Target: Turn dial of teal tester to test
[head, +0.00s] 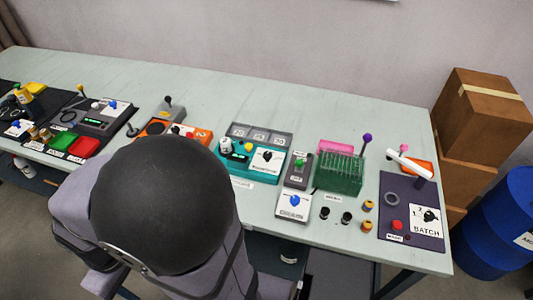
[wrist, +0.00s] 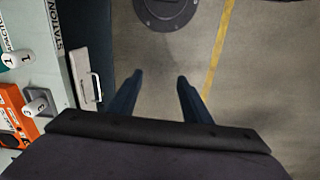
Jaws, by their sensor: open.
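The teal tester (head: 235,171) stands on the bench near its middle in the head view. It has a black dial (head: 267,156) on a white plate, a small green display, a yellow knob and a white cylindrical part on top. Which mark the dial points to is too small to tell. In the wrist view my gripper (wrist: 156,78) is open and empty, with its two dark fingers apart over the floor beside the bench. My gripper does not show in the head view, where my own arm fills the lower middle.
Right of the tester are a grey device with a green knob (head: 299,163), a blue-knobbed box (head: 294,202), a green tube rack (head: 338,175) and a dark BATCH panel (head: 405,215). An orange device (head: 187,134) stands to its left. A drawer handle (wrist: 91,88) shows below the bench edge.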

